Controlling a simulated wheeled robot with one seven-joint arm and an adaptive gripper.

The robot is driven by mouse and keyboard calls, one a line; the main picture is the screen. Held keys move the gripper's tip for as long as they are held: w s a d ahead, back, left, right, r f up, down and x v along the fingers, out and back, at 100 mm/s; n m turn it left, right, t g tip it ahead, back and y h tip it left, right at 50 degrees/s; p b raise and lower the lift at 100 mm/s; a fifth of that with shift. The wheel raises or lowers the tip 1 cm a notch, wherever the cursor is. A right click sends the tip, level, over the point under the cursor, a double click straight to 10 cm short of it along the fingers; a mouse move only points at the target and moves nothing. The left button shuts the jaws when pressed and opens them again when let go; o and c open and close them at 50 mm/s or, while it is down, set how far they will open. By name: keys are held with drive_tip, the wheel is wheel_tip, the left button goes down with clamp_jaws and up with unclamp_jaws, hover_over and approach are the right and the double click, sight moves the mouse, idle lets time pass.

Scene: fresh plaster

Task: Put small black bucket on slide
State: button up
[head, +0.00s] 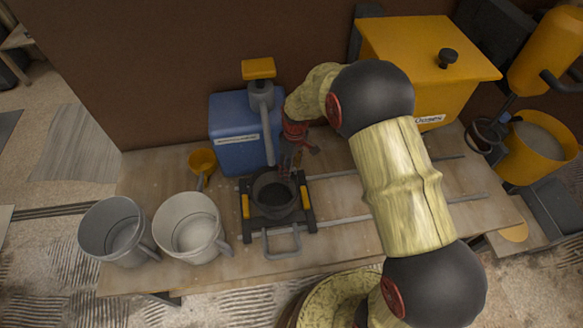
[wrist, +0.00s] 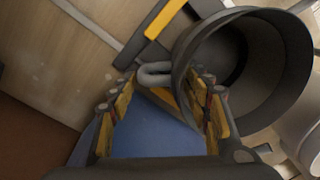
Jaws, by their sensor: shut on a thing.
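The small black bucket (head: 275,194) is over the black slide (head: 279,226) with yellow side pads, between the pads in the head view. I cannot tell whether its base touches the slide. My gripper (head: 289,168) is at the bucket's back side, shut on it. In the wrist view, the bucket (wrist: 272,70) fills the right side, its mouth showing a dark, empty-looking inside. Its grey handle (wrist: 155,74) lies between the fingertips of my gripper (wrist: 168,78). The slide (wrist: 143,50) shows partly behind the bucket, which hides the rest.
Two pale buckets (head: 188,226) (head: 117,230) stand at the left of the wooden table (head: 345,240). A blue container (head: 232,135) and a yellow scoop (head: 202,162) are behind. A yellow box (head: 425,50) stands at the back right. Metal rails (head: 340,219) run rightward from the slide.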

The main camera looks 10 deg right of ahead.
drive_tip(key=shift+f, duration=0.25)
drive_tip(key=o, duration=1.5)
drive_tip(key=shift+o, duration=0.2)
wheel_tip(320, 180, up, 12)
drive_tip(key=shift+w+d, duration=0.3)
drive_tip(key=shift+f, duration=0.1)
